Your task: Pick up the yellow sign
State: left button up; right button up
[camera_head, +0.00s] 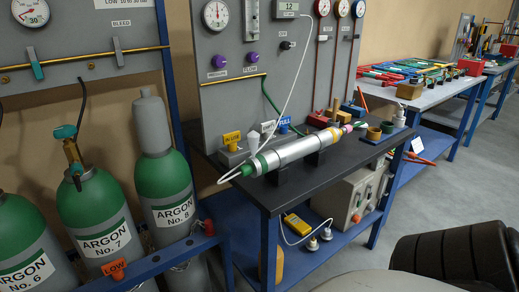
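The yellow sign (232,138) is a small upright tag on a grey base. It stands at the left end of the black bench top (262,194), close to the grey gauge panel, behind the left end of the silver cylinder. Its lettering is small and I cannot read it surely; it seems to say in use. A white conical piece stands just right of it. Neither of my grippers is in view.
A silver cylinder (295,152) lies on black supports in front of the sign, with a white hose at its left end. A blue sign (284,121) stands to the right.

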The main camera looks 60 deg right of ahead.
aim_at(230, 138)
jog(key=z, duration=1)
jog(key=i, duration=0.25)
jog(key=u, duration=0.2)
